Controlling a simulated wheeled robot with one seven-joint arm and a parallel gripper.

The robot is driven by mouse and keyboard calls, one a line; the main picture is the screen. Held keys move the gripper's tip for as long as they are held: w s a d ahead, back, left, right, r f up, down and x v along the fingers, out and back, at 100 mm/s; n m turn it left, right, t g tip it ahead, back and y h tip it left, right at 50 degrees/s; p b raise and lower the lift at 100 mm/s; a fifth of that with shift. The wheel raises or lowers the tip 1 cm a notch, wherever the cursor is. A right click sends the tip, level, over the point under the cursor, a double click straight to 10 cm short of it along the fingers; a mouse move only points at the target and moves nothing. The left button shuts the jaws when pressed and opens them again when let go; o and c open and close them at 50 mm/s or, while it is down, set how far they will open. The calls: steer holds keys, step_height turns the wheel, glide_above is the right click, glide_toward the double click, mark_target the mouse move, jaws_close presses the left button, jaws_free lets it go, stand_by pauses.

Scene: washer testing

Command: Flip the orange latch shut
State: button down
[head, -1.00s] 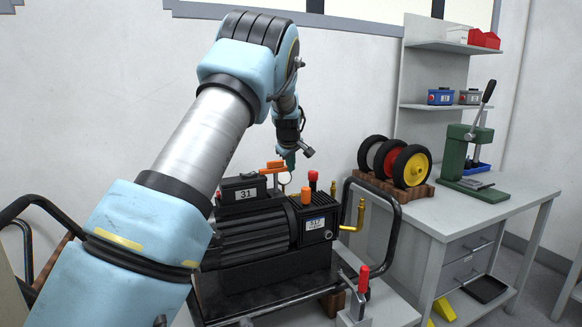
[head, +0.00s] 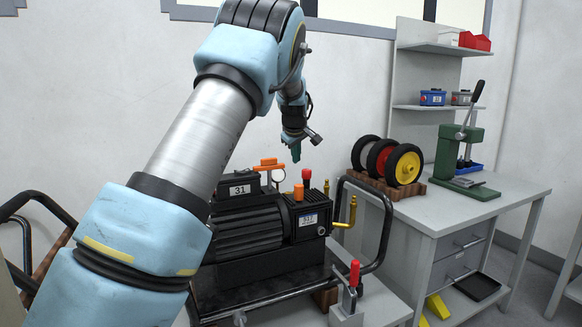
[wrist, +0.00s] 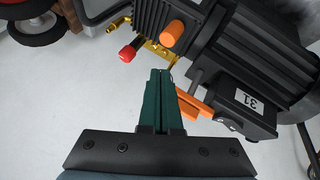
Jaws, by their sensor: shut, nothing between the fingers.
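A black pump-like machine (head: 255,232) sits on a cart. An orange T-shaped piece (head: 268,165), which looks like the latch, stands up at its back, beside a small round gauge (head: 278,175). In the wrist view the orange piece (wrist: 197,106) lies just right of my fingers and is partly hidden by them. Its exact latch position is hard to tell. My gripper (head: 296,154) has dark green fingers and is above and right of the orange piece in the head view. The closed fingers also show in the wrist view (wrist: 160,74), with nothing between them.
An orange cap (head: 298,192) and a red knob (head: 306,176) stand on the machine, near a brass pipe (head: 347,218). A black tube handle (head: 385,225) rises at the cart's right. A workbench (head: 440,215) with wheels and a green press stands right.

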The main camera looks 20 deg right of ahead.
steer(key=shift+s+d+r+b, duration=0.15)
steer(key=shift+s+d+r, duration=0.25)
steer(key=shift+r, duration=0.35)
steer(key=shift+s+d+r+b, duration=0.2)
steer(key=shift+s+d+r, duration=0.15)
steer(key=shift+r, duration=0.35)
steer(key=shift+s+d+r+b, duration=0.15)
steer(key=shift+s+d+r, duration=0.25)
steer(key=shift+r, duration=0.35)
steer(key=s+a+f+m+g+y, duration=0.1)
steer(key=s+a+f, duration=0.2)
steer(key=a, duration=0.5)
steer(key=s+a+f+g, duration=0.1)
steer(key=s+a+f, duration=0.2)
steer(key=a, duration=0.5)
steer(key=s+a+f+m+g+y, duration=0.1)
steer(key=s+a+f, duration=0.2)
steer(key=a, duration=0.5)
steer(key=s+a+f+m, duration=0.1)
steer(key=s+a+f, duration=0.2)
steer(key=s, duration=0.5)
steer(key=s+a+f+m+g, duration=0.1)
steer(key=s+a+f, duration=0.1)
steer(key=s+a, duration=0.3)
steer(key=s+a+f+m+g, duration=0.1)
steer(key=s+a, duration=0.4)
steer(key=s, duration=0.6)
step_height(320, 180, down, 3)
steer(key=shift+r+m, duration=0.15)
steer(key=shift+m, duration=0.35)
